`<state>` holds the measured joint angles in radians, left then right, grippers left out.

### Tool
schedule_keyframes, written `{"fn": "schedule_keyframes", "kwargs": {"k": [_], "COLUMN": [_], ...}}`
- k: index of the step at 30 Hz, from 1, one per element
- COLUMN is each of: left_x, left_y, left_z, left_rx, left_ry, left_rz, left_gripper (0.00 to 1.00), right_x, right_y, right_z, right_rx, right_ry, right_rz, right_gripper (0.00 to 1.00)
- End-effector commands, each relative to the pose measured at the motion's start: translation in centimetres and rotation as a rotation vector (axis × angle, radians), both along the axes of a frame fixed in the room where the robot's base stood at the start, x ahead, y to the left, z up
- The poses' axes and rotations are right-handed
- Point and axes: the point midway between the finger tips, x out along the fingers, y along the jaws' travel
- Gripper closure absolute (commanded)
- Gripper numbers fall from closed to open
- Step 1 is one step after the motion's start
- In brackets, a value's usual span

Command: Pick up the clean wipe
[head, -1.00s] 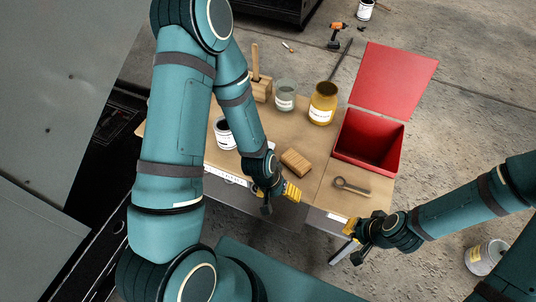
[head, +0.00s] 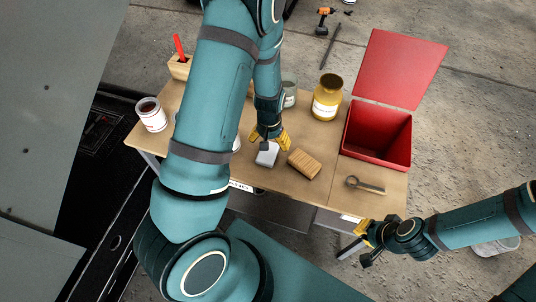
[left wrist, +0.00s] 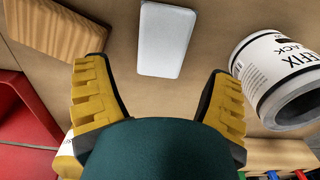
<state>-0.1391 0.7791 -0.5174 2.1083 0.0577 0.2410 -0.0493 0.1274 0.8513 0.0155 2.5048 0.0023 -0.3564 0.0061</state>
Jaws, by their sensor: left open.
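A small pale grey-white rectangular pad, which looks like the wipe (head: 267,154), lies on the wooden table near its front edge. It also shows in the left wrist view (left wrist: 166,38), flat on the table and apart from the fingers. My left gripper (head: 269,136) is open and empty, with its yellow fingers just behind the pad in the head view. In the left wrist view my left gripper (left wrist: 158,76) has its fingers wide apart, with the pad lying between their lines, past the tips. My right gripper (head: 364,232) is off the table's front right corner; its finger opening is unclear.
A ribbed wooden block (head: 304,163) lies right of the pad. A labelled can (left wrist: 284,78) stands close to one left finger. A yellow jar (head: 327,97), an open red box (head: 376,135) and a ring-ended tool (head: 365,185) are further right. A white can (head: 151,115) stands left.

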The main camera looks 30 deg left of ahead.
Motion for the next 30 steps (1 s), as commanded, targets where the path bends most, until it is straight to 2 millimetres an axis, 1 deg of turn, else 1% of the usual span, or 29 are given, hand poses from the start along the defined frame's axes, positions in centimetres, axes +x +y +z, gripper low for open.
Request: {"fn": "schedule_keyframes", "kwargs": {"k": [1, 5, 8, 13, 16, 19, 24, 25, 26, 27, 28, 30], "left_x": [0.0, -0.1, -0.2, -0.6, -0.5, -0.4, -0.4, -0.4, -0.4, -0.4, -0.4, -0.4], "left_y": [0.0, 0.0, 0.0, 0.3, 0.2, 0.2, 0.2, 0.2, 0.2, 0.2, 0.2, 0.2], "left_z": [-0.4, -0.9, -1.6, -4.1, -5.4, -5.9, -5.8, -5.8, -5.8, -5.8, -5.8, -5.8], "left_rx": [0.0, -0.001, -0.001, -0.001, -0.001, -0.001, -0.001, -0.001, -0.001, -0.001, -0.001, -0.001], "left_ry": [0.001, 0.001, 0.001, 0.003, 0.001, 0.0, -0.001, -0.001, -0.001, 0.0, 0.0, 0.0], "left_rz": [-0.001, -0.001, 0.0, 0.001, 0.0, 0.0, -0.001, -0.001, -0.001, -0.001, -0.001, -0.001], "left_gripper": [0.17, 0.17, 0.17, 0.17, 0.17, 0.17, 0.17, 0.21, 0.32, 0.46, 0.56, 0.58], "right_x": [0.0, -0.1, -0.1, -0.3, -0.4, -0.5, -0.5, -0.5, -0.5, -0.5, -0.5, -0.5], "right_y": [0.0, 0.0, 0.0, 0.1, 0.1, 0.1, 0.1, 0.1, 0.1, 0.1, 0.1, 0.1], "right_z": [-0.1, -0.2, -0.4, -1.1, -1.4, -1.5, -1.4, -1.4, -1.4, -1.4, -1.4, -1.4], "right_rx": [0.0, 0.0, 0.0, 0.002, 0.002, 0.002, 0.002, 0.002, 0.002, 0.002, 0.002, 0.002], "right_ry": [0.001, 0.002, 0.002, 0.007, 0.01, 0.011, 0.011, 0.011, 0.011, 0.011, 0.011, 0.011], "right_rz": [0.0, 0.002, 0.002, 0.006, 0.007, 0.008, 0.008, 0.008, 0.008, 0.008, 0.008, 0.008], "right_gripper": [1.0, 1.0, 1.0, 1.0, 1.0, 1.0, 1.0, 1.0, 1.0, 1.0, 1.0, 1.0]}}
